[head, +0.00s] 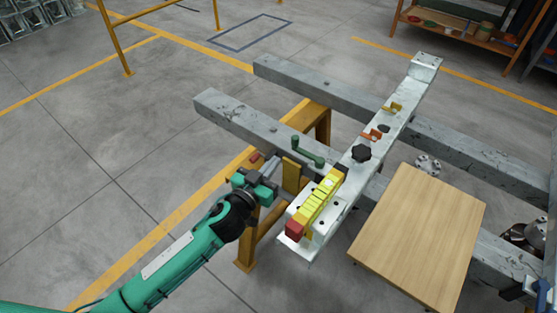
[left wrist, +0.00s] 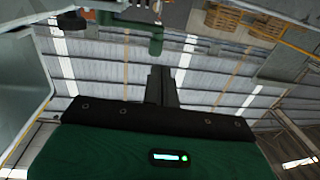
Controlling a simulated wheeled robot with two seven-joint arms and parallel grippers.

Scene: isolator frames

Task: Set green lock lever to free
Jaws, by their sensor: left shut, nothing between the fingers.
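The green lock lever (head: 308,150) is a cranked handle by the left side of the pale crossbeam in the head view, above and right of my left gripper. A green cranked piece, apparently the same lever, shows at the top of the left wrist view (left wrist: 145,30). My left gripper (head: 270,168) is shut and empty, below and left of the lever, apart from it in the picture. Its dark fingers (left wrist: 162,86) are together in the left wrist view. Any marking for the lever's free position cannot be made out. My right gripper is not clearly seen.
The pale crossbeam (head: 397,122) carries a yellow block (head: 318,204) with a red end, a black knob (head: 361,153) and small orange and yellow levers. Yellow posts (head: 291,174) stand close to my left gripper. A wooden board (head: 420,238) lies at right.

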